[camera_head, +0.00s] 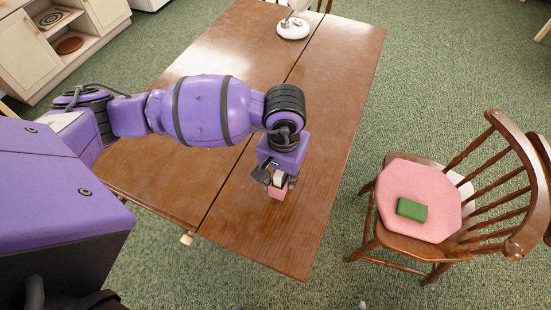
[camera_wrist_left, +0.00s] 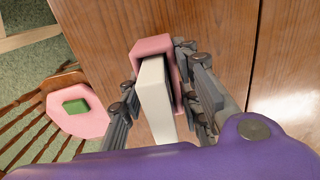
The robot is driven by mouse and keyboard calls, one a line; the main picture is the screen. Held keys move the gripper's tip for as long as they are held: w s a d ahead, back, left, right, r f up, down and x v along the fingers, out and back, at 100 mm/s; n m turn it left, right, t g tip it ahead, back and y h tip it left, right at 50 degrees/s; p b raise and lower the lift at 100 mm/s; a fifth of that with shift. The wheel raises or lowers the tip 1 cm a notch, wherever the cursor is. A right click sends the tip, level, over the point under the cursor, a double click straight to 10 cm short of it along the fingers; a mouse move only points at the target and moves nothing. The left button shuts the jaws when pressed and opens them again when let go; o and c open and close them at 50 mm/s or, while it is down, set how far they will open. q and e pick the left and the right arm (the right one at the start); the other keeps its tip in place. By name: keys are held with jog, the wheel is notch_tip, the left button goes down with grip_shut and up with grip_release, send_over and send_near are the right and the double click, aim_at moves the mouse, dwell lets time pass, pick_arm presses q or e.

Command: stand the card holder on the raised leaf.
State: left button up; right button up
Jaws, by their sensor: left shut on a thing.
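The card holder is pink with a white block in it (camera_head: 278,193); it also shows in the left wrist view (camera_wrist_left: 150,46). My left gripper (camera_head: 276,182) is shut on it, with a finger on either side. The holder looks roughly upright over the raised leaf (camera_head: 310,200), the table's right-hand part, which looks level with the rest of the top. The fingers hide part of the holder, and I cannot tell whether its base touches the wood. My right gripper is not in view.
A white lamp base (camera_head: 292,28) stands at the table's far end. A wooden chair (camera_head: 470,190) with a pink cushion (camera_head: 400,185) and a green box (camera_head: 412,209) stands to the right. The leaf around the holder is bare. A cabinet (camera_head: 60,40) is at the upper left.

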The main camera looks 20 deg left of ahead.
pick_arm(q)
jog(key=shift+w+a+f, duration=0.2)
jog(key=shift+w+f, duration=0.15)
jog(key=shift+f, duration=0.05)
jog(key=shift+w+a+f, duration=0.1)
jog(key=shift+f, duration=1.55)
jog(key=shift+f, duration=0.2)
jog(key=o, duration=1.1)
jog(key=shift+o, duration=0.2)
jog(key=shift+r, duration=0.1)
notch_tip(320, 180, up, 12)
jog(key=shift+r, duration=0.15)
